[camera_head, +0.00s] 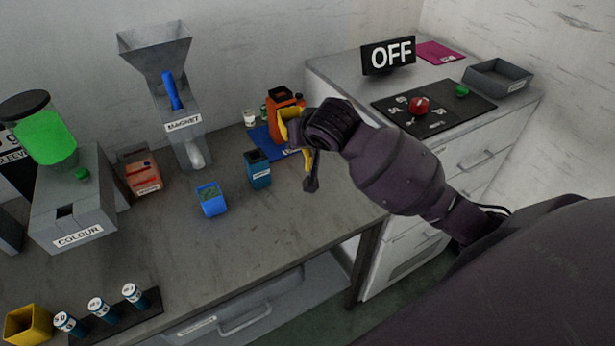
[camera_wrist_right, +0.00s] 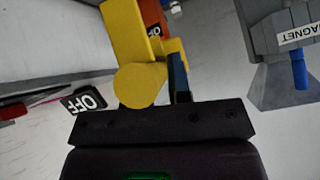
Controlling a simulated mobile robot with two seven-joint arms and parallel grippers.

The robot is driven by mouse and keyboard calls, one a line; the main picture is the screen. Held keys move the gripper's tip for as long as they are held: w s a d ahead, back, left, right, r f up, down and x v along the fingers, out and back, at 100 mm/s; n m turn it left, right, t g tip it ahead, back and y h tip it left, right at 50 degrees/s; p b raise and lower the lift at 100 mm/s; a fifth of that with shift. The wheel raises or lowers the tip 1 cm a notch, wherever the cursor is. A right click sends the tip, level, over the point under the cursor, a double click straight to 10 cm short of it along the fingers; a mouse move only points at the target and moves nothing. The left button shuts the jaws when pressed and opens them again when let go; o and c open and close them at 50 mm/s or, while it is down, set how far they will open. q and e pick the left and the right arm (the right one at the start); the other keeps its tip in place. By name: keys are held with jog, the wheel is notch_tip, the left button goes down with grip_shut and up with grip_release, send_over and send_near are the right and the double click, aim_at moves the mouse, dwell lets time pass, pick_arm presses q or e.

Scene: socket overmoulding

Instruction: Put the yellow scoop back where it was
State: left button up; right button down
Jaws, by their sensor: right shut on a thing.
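The yellow scoop (camera_head: 283,131) is in my right gripper (camera_head: 310,172), above the right part of the grey bench. The gripper is shut on it and partly hides it in the head view. In the right wrist view the scoop (camera_wrist_right: 140,84) fills the space ahead of the gripper (camera_wrist_right: 168,90), its round yellow end near the jaws. Behind it is an orange container (camera_head: 285,104), standing by a blue mat (camera_head: 263,140); the arm hides part of this area. My left gripper is not in view.
A raised cabinet with an OFF sign (camera_head: 389,56) stands right.

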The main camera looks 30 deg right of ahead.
jog(key=w+d+f+n+y, duration=0.1)
jog(key=w+d+f, duration=0.1)
jog(key=w+d, duration=0.6)
jog(key=shift+n+y, duration=0.5)
jog(key=shift+n, duration=0.3)
jog(key=f, duration=0.5)
jog(key=f+b, duration=0.1)
jog(key=f, duration=0.4)
jog(key=d+f+b, duration=0.1)
jog(key=f, duration=0.4)
jog(key=shift+f, duration=0.25)
jog(key=shift+f+b, duration=0.35)
jog(key=shift+f, duration=2.1)
jog(key=shift+f, duration=0.15)
jog(key=c, duration=1.1)
grip_release()
jog(key=shift+o, duration=0.2)
